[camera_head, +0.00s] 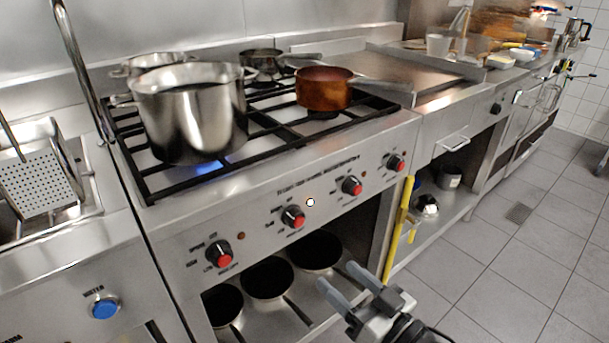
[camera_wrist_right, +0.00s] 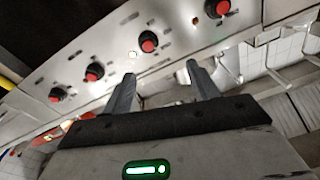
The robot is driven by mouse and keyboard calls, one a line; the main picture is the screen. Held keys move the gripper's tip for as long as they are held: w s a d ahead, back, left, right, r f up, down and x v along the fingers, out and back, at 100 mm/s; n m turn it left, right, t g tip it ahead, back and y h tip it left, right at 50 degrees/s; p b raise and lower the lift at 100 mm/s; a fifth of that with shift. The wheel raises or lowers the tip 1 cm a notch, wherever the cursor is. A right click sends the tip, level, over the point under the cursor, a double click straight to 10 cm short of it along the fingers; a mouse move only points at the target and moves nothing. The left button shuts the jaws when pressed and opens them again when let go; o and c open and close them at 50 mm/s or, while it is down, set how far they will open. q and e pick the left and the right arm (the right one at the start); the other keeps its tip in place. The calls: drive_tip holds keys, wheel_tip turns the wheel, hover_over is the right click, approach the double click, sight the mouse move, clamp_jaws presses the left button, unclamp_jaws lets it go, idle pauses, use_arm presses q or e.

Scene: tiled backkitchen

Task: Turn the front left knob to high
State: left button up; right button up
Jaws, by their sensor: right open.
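The stove's front panel (camera_head: 255,232) carries a slanting row of several red-and-black knobs. The leftmost knob (camera_head: 218,254) is at the panel's left end; it appears at the upper right of the wrist view (camera_wrist_right: 217,8). A second knob (camera_head: 293,216) is to its right, then a third (camera_head: 352,185) and the rightmost (camera_head: 396,162). I cannot read their settings. A blue flame (camera_head: 205,168) burns under the large steel pot (camera_head: 190,110) on the front left burner. My right gripper (camera_head: 338,276) is open and empty, below and in front of the panel, touching no knob. The left gripper is out of view.
A copper-coloured pan (camera_head: 323,88) stands on the right burners, with other pots behind. Dark pans (camera_head: 268,278) lie on the shelf below the panel. A blue knob (camera_head: 104,308) is on the fryer at left. A yellow pole (camera_head: 400,222) stands right of the stove. The tiled floor is clear.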

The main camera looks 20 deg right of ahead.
drive_tip(key=d+r+p, duration=0.1)
drive_tip(key=d+p, duration=0.1)
approach(300, 222)
drive_tip(key=shift+m+h, duration=0.4)
drive_tip(key=x, duration=0.8)
drive_tip(key=shift+w+a, duration=0.25)
drive_tip(key=shift+w, duration=0.05)
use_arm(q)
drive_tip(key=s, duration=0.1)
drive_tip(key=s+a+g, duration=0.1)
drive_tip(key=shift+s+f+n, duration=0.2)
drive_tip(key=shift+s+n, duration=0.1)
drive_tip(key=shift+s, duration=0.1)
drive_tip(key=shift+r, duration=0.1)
use_arm(e)
drive_tip(key=c, duration=1)
